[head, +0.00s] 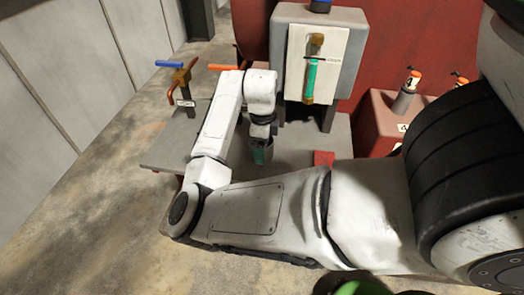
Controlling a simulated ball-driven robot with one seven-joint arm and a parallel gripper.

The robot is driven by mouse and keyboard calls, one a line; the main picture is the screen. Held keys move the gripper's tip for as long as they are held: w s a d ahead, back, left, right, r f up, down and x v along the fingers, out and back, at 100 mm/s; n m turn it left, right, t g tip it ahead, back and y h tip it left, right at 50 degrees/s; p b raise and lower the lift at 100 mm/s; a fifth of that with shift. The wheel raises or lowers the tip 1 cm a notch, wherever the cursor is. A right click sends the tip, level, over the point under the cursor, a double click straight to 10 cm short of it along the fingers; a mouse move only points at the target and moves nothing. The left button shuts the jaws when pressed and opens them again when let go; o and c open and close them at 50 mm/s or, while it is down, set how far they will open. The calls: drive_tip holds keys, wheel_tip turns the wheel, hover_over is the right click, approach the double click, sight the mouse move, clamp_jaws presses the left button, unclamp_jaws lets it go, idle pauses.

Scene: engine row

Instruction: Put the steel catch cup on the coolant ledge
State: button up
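My gripper (263,132) points down over a grey ledge (172,150) in front of the grey tank. A small grey cup-like thing with a green tint (261,154), which looks like the steel catch cup, shows directly below my gripper. The fingers are too small and shaded to tell whether they are shut on it. I cannot tell whether its bottom touches the ledge. My own arm hides the front part of the ledge.
The grey tank (348,20) has a sight glass with green fluid (310,75). A brown valve with blue and orange handles (183,82) stands at the ledge's back left. A red block (324,158) lies right of the cup. A red box with orange-topped fittings (378,135) stands at right.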

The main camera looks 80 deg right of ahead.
drive_tip(key=shift+f, duration=1.4)
drive_tip(key=shift+f, duration=0.2)
drive_tip(key=o, duration=1)
wheel_tip(320, 180, up, 12)
drive_tip(key=shift+r+b, duration=0.25)
drive_tip(key=shift+b, duration=0.05)
